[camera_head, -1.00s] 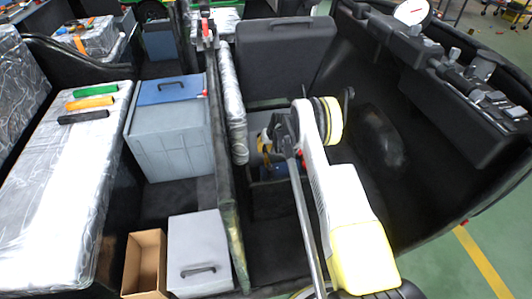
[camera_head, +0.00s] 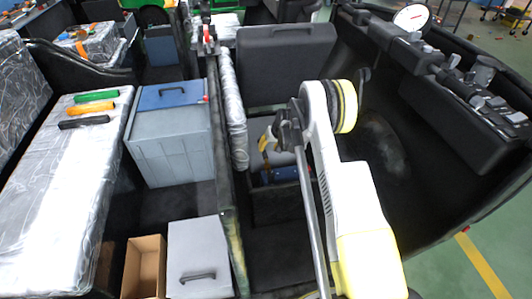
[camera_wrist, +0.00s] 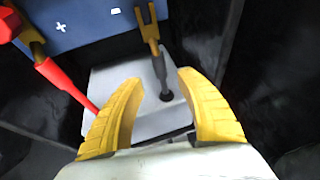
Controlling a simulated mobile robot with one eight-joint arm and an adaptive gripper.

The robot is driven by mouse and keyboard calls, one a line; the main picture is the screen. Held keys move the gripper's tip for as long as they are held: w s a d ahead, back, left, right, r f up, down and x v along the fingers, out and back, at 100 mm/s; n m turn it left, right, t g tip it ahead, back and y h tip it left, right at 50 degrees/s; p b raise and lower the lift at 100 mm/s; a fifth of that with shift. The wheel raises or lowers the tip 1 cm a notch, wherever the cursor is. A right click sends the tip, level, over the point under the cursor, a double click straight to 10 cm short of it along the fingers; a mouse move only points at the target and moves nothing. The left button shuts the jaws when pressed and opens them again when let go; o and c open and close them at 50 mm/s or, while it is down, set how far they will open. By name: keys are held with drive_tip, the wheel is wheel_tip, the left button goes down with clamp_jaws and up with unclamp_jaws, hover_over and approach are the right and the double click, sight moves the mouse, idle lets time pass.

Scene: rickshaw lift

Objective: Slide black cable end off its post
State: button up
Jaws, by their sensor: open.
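The black cable end (camera_wrist: 151,32) is a brass-coloured fork on a dark grey cable, at the top middle of the wrist view. Its cable runs down into a hole in a grey plate. The fork lies at the edge of the blue battery (camera_wrist: 90,22), near the minus mark; I cannot make out its post. My gripper (camera_wrist: 160,82) is open, its yellow fingers on either side of the lower cable, with nothing clearly held. In the head view my gripper (camera_head: 266,150) is low in the compartment, above the battery (camera_head: 280,174), partly hidden by my arm.
A red cable (camera_wrist: 68,85) with a brass end lies left of my fingers, and a red knob (camera_wrist: 8,24) is at the upper left corner. Dark walls close in both sides. A black partition (camera_head: 226,180) stands left of my arm in the head view.

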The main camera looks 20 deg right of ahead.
drive_tip(key=v, duration=0.5)
drive_tip(key=shift+s+r, duration=0.1)
drive_tip(key=shift+r, duration=0.2)
